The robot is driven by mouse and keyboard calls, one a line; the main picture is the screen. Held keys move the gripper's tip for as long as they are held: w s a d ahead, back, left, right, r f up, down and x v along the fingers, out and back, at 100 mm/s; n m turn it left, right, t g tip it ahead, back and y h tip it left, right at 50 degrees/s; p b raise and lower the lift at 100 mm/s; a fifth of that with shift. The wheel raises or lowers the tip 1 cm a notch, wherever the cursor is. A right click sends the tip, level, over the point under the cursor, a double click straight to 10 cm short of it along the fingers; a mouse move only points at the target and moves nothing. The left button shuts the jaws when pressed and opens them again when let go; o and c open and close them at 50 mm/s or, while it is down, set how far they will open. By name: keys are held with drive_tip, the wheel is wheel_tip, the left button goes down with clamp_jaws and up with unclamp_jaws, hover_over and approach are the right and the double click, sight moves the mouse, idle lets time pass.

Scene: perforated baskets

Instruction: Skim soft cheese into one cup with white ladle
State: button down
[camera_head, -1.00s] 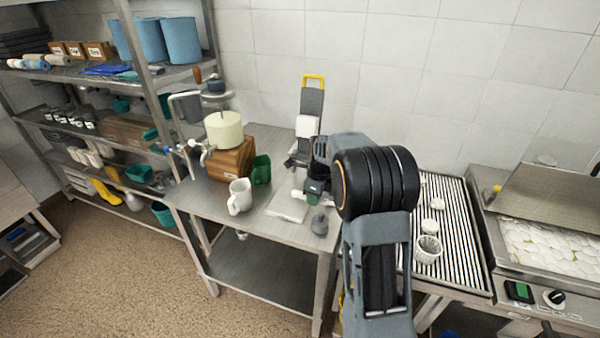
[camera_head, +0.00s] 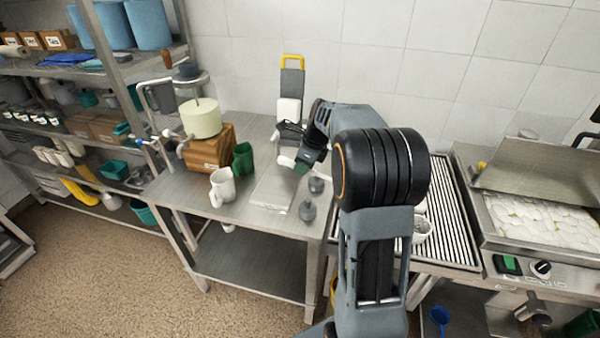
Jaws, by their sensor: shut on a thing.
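My gripper (camera_head: 303,160) is above the back right of the steel table, partly hidden by my own arm. It is shut on a small white thing (camera_head: 285,161) that sticks out to the left; too little of it shows to tell whether it is the white ladle. A white jug-like vessel with a handle (camera_head: 222,187) stands on the table to the left of my gripper. A white perforated cup (camera_head: 421,229) stands on the ribbed draining surface (camera_head: 452,215), partly behind my arm. White soft cheese (camera_head: 545,222) fills the open vat at the right.
A green jug (camera_head: 243,158) stands behind the white one. A flat pale tray (camera_head: 271,193) and two grey knobbed pieces (camera_head: 307,210) lie in front of my gripper. The vat's lid (camera_head: 535,166) is tilted up.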

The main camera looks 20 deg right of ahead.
drive_tip(key=shift+s+d+r+t+y+b, duration=0.1)
drive_tip(key=shift+d+r+t+y+b, duration=0.15)
drive_tip(key=shift+r, duration=0.2)
drive_tip(key=shift+s+d+r+t+y+b, duration=0.15)
drive_tip(key=shift+r+b, duration=0.15)
drive_tip(key=shift+r, duration=0.2)
drive_tip(key=shift+s+d+r+t+y+b, duration=0.1)
drive_tip(key=shift+r+y+b, duration=0.15)
drive_tip(key=shift+r, duration=0.2)
drive_tip(key=shift+s+d+r, duration=0.1)
drive_tip(key=shift+s+r, duration=0.05)
drive_tip(key=shift+r, duration=0.2)
drive_tip(key=s+d+r+t+y+p, duration=0.1)
drive_tip(key=s+d+r+t+y, duration=0.2)
drive_tip(key=s+d+r+y, duration=0.1)
drive_tip(key=shift+s+d+r, duration=0.3)
drive_tip(key=shift+d+r, duration=0.4)
drive_tip(key=shift+r, duration=0.6)
